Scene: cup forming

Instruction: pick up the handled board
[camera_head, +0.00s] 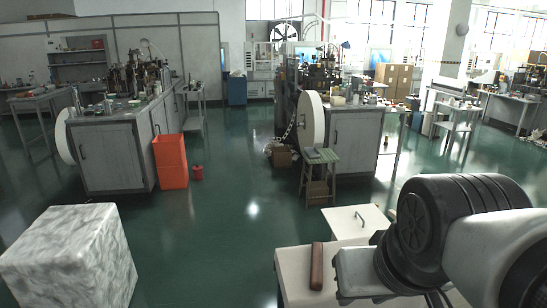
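The handled board (350,225) looks like a flat, pale board with a thin dark handle on its upper face. It lies near the far side of the pale table at the lower right. My arm covers part of its right side. My gripper (366,272) appears as a grey housing at the end of my arm, nearer to the camera than the board. No contact between them shows. Its fingers are hidden or cut off by the lower edge, so I cannot tell whether it is open or shut.
A brown bar (317,266) lies on the pale table (293,272), left of my gripper. A marbled block (70,258) stands at the lower left. The green floor (225,235) between is clear.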

